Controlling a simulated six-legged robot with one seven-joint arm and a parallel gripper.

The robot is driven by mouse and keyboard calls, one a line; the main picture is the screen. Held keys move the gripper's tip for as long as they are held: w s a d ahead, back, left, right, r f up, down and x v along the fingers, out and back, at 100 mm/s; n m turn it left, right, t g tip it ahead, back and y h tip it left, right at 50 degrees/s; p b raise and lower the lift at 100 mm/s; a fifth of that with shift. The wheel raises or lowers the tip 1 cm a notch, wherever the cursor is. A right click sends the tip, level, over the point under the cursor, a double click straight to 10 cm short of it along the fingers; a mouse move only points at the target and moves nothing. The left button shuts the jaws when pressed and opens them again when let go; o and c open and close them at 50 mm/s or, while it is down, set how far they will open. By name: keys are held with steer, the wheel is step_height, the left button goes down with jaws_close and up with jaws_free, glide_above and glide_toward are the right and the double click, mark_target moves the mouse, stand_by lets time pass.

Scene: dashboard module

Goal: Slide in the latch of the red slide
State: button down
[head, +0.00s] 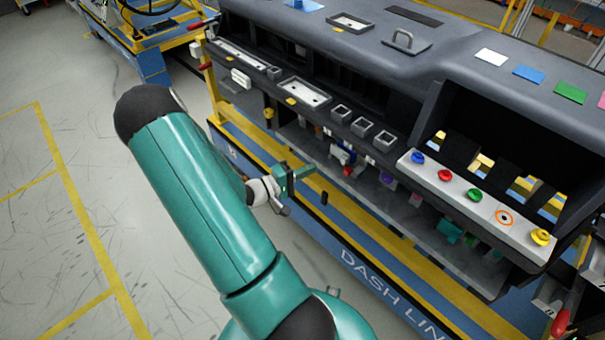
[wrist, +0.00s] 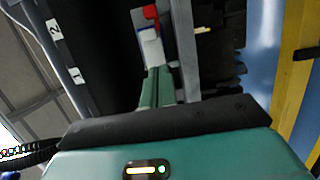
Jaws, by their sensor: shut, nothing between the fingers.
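A small red piece (wrist: 152,12) shows at the top of the wrist view, above a white and blue block (wrist: 150,38) just beyond my fingertips. This red piece is probably the red slide; no latch can be made out clearly. In the head view, a small red part (head: 347,171) sits with white and blue parts under the front of the dashboard. My gripper (head: 310,168) is left of it, in front of the dashboard's lower opening. In the wrist view my gripper (wrist: 157,82) is shut and empty, its fingers pointing at the block. I cannot tell whether they touch it.
The dark dashboard (head: 300,45) overhangs the parts. A panel of coloured buttons (head: 475,195) is on the right. A yellow and blue rail (head: 370,240) runs below, in front. A grey bar (wrist: 185,50) stands close beside my fingers. The floor (head: 60,250) at left is clear.

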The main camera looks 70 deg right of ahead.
mark_target(345, 173)
steer(key=x, duration=0.5)
steer(key=shift+s+d, duration=0.15)
steer(key=shift+s, duration=0.05)
steer(key=s, duration=0.1)
steer(key=s+a, duration=0.1)
steer(key=s, duration=0.1)
steer(key=shift+a, duration=0.15)
steer(key=shift+s+a, duration=0.1)
steer(key=shift+s, duration=0.2)
steer(key=shift+s+a, duration=0.25)
steer(key=shift+s, duration=0.3)
steer(key=shift+s+a, duration=0.2)
steer(key=shift+s, duration=0.3)
